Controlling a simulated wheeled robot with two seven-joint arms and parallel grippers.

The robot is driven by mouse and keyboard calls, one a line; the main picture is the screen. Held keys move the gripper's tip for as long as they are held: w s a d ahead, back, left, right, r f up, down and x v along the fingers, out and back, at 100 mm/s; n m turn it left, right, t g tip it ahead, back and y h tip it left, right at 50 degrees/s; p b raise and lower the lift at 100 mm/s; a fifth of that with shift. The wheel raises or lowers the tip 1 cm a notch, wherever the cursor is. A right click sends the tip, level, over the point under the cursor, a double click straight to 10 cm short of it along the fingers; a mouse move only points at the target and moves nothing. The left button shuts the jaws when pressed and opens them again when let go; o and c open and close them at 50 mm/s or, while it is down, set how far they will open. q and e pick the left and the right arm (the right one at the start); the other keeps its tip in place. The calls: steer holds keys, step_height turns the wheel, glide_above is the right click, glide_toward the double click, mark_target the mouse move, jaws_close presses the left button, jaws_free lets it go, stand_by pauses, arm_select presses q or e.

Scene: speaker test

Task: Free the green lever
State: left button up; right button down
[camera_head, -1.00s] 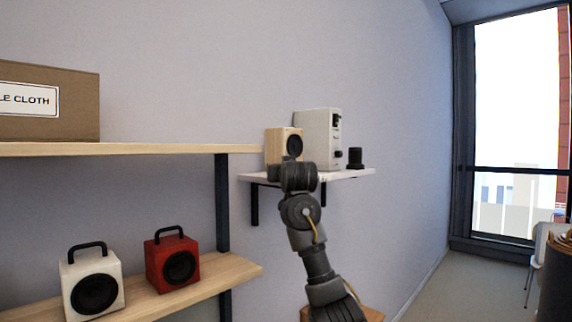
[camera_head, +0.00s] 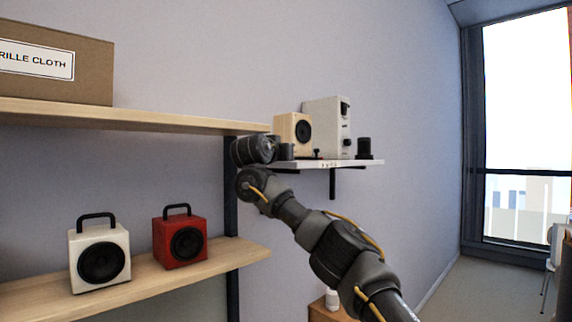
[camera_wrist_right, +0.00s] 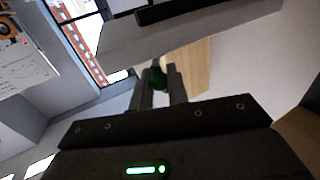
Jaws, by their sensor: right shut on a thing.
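A small dark green piece, likely the green lever (camera_wrist_right: 158,78), shows between the fingertips of my right gripper (camera_wrist_right: 161,80) in the right wrist view. The gripper is shut on it, and the fingers hide part of it. In the head view my right arm reaches up from the bottom right to the left end of the white wall shelf (camera_head: 350,163). There its wrist hides most of the gripper, and I cannot make out the lever. My left gripper is not in view.
A wooden speaker (camera_head: 293,132), a white box with black knobs (camera_head: 328,125) and a black cylinder (camera_head: 364,148) stand on the wall shelf. White (camera_head: 100,258) and red (camera_head: 180,240) speakers stand on the lower left shelf. A cardboard box (camera_head: 95,72) is above.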

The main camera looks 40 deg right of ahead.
steer(key=shift+w+m+g+h+b, duration=0.1)
steer(key=shift+m+g+h+b, duration=0.2)
steer(key=shift+m+g+b, duration=0.15)
steer(key=shift+a+r, duration=0.1)
steer(key=c, duration=1.5)
jaws_free()
steer(key=shift+o, duration=0.3)
